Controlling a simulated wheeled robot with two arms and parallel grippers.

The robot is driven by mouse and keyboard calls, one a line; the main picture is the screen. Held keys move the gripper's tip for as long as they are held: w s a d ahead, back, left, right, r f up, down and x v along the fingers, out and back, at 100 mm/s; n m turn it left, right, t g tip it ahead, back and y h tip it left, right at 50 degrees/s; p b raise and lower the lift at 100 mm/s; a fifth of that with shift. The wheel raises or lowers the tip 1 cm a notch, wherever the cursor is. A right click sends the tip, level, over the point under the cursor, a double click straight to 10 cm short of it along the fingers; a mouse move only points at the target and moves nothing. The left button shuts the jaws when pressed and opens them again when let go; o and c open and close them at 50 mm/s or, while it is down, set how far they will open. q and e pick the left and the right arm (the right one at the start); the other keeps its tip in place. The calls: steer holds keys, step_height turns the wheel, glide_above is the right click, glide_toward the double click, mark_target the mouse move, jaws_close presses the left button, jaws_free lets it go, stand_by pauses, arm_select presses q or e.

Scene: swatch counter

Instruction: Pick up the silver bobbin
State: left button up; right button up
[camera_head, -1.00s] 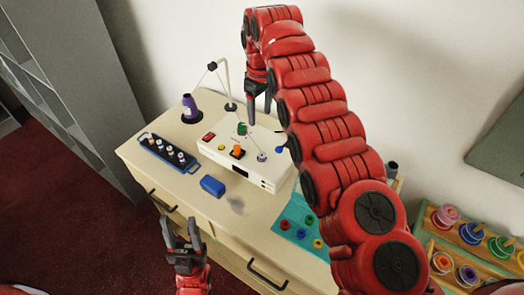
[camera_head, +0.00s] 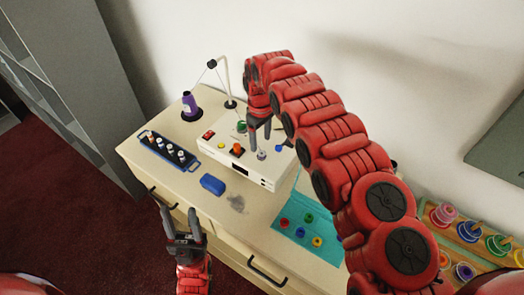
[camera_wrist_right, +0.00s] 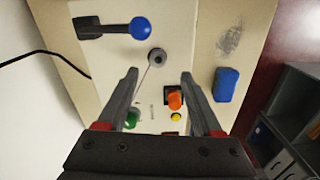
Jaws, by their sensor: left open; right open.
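The silver bobbin (camera_head: 262,155) sits on the right end of the top of a white winding machine (camera_head: 222,155). In the right wrist view the bobbin (camera_wrist_right: 157,56) shows as a grey disc with a dark centre, a thin thread running from it. My right gripper (camera_head: 259,143) is open above the machine, close to the bobbin. In its wrist view the bobbin lies just beyond and between the two fingertips (camera_wrist_right: 159,73), with nothing held. My left gripper (camera_head: 183,212) is open and empty in front of the counter's front edge.
The machine top also carries a blue knob (camera_wrist_right: 141,27), an orange lever (camera_wrist_right: 175,101) and a green knob (camera_wrist_right: 131,119).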

mark_target(262, 154)
steer(key=shift+f, duration=0.5)
steer(key=shift+f+p, duration=0.3)
steer(key=shift+p, duration=0.25)
steer(key=shift+d+f+p, duration=0.1)
steer(key=shift+f+p, duration=0.4)
steer(key=shift+f, duration=0.25)
steer(key=shift+f+b, duration=0.4)
steer(key=shift+f, duration=1.05)
steer(key=shift+d, duration=0.1)
steer(key=shift+r, duration=0.1)
steer(key=shift+c, duration=1.2)
jaws_close()
